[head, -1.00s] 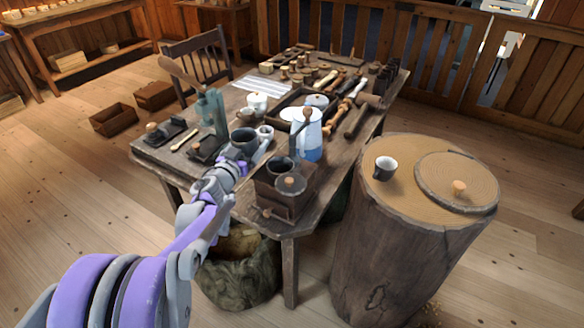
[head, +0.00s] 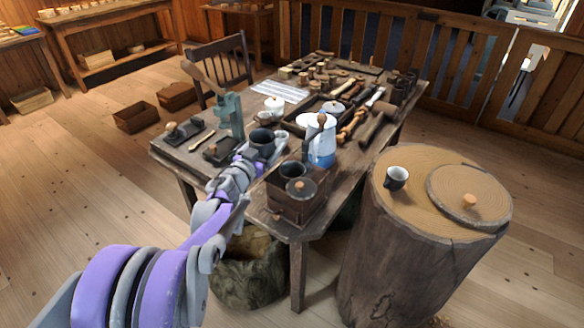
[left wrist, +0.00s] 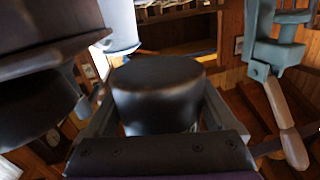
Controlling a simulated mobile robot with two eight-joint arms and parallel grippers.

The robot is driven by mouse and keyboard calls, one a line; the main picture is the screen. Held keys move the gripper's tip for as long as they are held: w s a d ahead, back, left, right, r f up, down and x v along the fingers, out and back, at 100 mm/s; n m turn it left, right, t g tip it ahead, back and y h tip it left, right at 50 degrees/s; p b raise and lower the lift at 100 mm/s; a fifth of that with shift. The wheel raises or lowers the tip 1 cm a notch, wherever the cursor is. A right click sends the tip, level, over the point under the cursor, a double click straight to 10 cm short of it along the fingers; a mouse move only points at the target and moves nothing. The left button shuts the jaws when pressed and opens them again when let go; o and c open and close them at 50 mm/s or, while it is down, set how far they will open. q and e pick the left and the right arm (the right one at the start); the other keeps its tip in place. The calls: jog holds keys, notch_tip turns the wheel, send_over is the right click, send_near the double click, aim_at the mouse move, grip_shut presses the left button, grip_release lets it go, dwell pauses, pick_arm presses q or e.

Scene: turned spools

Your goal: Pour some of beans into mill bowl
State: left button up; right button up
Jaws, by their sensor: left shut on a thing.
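My left gripper (head: 250,158) is shut on a dark cup (head: 262,142) near the table's front edge. In the left wrist view the dark cup (left wrist: 158,92) sits between the two fingers. Its contents cannot be made out, so I cannot tell whether beans are in it. The mill is a brown wooden box (head: 290,203) at the table's near corner, just right of the gripper. A dark round bowl (head: 293,169) is on top of it, with a knobbed lid-like part (head: 301,187) in front. The cup is left of the mill bowl and apart from it. My right gripper is out of view.
A white and blue pot (head: 320,143) stands behind the mill. A green clamped tool (head: 230,114) with a wooden handle is left of the cup. Several tools crowd the table (head: 176,160). A stump (head: 400,250) with a small cup (head: 396,178) stands to the right.

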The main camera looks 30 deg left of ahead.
aim_at(273, 138)
pick_arm(q)
jog(key=shift+s+d+r+m+t+p, duration=0.1)
jog(key=shift+d+r+m+p, duration=0.2)
jog(key=shift+r+m, duration=0.2)
jog(key=shift+w+d+r+m+t+p, duration=0.1)
jog(key=shift+d+r+m+p, duration=0.1)
jog(key=shift+r+m+p, duration=0.3)
jog(key=shift+s+d+r+m+t+p, duration=0.1)
jog(key=shift+d+r+m+p, duration=0.25)
jog(key=shift+r, duration=0.25)
jog(key=shift+d+m, duration=0.15)
jog(key=shift+m, duration=0.4)
jog(key=shift+d+r+m, duration=0.15)
jog(key=shift+d+m, duration=0.2)
jog(key=shift+m, duration=0.15)
jog(key=d+r+m+h, duration=0.1)
jog(key=m, duration=0.4)
jog(key=d+r+m+t+h+p, duration=0.1)
jog(key=m, duration=0.4)
jog(key=d+m+t+h, duration=0.1)
jog(key=m, duration=0.4)
jog(key=shift+s+d+r, duration=0.15)
jog(key=shift+d+r, duration=0.15)
jog(key=shift+r, duration=0.1)
jog(key=shift+m, duration=0.3)
